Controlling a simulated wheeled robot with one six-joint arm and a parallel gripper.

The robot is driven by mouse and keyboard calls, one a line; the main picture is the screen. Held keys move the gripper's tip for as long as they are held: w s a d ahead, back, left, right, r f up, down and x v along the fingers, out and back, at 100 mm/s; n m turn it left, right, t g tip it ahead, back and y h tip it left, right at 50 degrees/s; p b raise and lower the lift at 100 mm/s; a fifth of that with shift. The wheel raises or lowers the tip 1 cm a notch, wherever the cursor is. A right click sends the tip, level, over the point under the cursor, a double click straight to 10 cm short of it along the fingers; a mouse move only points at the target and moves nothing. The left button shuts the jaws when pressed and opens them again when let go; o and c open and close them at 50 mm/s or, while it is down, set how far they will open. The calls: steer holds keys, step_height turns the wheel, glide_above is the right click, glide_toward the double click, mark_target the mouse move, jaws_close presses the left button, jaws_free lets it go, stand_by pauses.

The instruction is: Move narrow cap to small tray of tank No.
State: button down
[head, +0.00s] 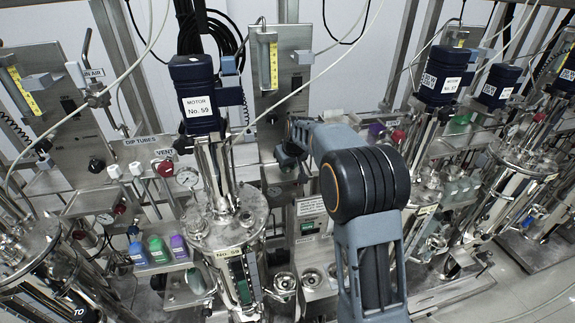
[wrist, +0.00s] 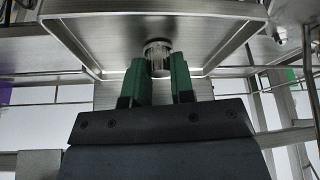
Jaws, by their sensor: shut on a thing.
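My gripper (wrist: 159,72) shows in the wrist view with two green fingers close together. It is shut on a small, shiny, round metallic piece at the fingertips, which looks like the narrow cap (wrist: 158,50). The cap is in front of a rimmed metal tray or panel (wrist: 95,35); I cannot tell whether they touch. The task names no tank number.
A motor labelled No. 59 (head: 196,95) rises above the tank. More tanks (head: 520,160) stand at the right, with hoses and valves between. Open floor (head: 535,285) shows at lower right.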

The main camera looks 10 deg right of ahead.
steer(key=shift+f, duration=0.15)
steer(key=c, duration=0.9)
jaws_free()
steer(key=shift+p+v, duration=1.5)
steer(key=shift+v, duration=2.05)
steer(key=s+m+h, duration=0.1)
steer(key=s+m, duration=0.2)
steer(key=s, duration=2.6)
steer(key=shift+a+r, duration=0.25)
steer(key=shift+a, duration=0.1)
